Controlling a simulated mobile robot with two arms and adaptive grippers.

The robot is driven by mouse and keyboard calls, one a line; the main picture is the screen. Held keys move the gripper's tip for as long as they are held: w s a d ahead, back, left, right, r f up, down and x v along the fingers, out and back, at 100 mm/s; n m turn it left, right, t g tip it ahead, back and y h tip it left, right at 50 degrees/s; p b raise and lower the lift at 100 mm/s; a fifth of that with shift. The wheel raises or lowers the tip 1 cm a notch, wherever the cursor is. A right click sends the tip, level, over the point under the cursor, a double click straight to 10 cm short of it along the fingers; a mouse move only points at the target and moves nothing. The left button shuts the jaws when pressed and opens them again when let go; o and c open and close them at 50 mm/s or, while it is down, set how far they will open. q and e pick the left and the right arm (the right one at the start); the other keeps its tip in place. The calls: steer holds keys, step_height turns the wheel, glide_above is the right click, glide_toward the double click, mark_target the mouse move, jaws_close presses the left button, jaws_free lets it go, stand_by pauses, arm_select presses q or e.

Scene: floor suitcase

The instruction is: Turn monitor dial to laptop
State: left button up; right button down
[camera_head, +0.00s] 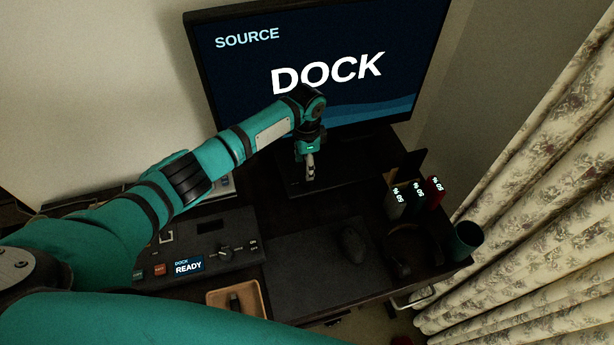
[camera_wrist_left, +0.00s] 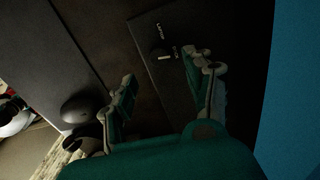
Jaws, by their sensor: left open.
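The monitor (camera_head: 330,45) stands at the back and its screen reads "SOURCE DOCK". In the left wrist view a small dark dial (camera_wrist_left: 158,54) sits on a dark panel, with one label that seems to read "LAPTOP" and another "DOCK". A pale mark on the dial lies on the side of the "DOCK" label. My left gripper (camera_head: 309,172) points down in front of the screen, over the monitor's base. In the left wrist view its fingers (camera_wrist_left: 165,88) are spread and empty, apart from the dial. The dial is not clear in the head view. My right gripper is not seen.
A dark dock box (camera_head: 225,232) with a knob and a "DOCK READY" display is at left, with a tan tray (camera_head: 257,290) in front. A mouse (camera_head: 353,245) lies on a dark mat. Several upright devices and a cup (camera_head: 467,240) are at right, near the curtain (camera_head: 540,180).

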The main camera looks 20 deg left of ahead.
mark_target(307, 183)
arm_select(q)
step_height(307, 183, down, 4)
steer(key=shift+s+d+r, duration=0.1)
steer(key=shift+r, duration=0.15)
step_height(307, 183, down, 2)
steer(key=shift+f, duration=0.7)
jaws_close()
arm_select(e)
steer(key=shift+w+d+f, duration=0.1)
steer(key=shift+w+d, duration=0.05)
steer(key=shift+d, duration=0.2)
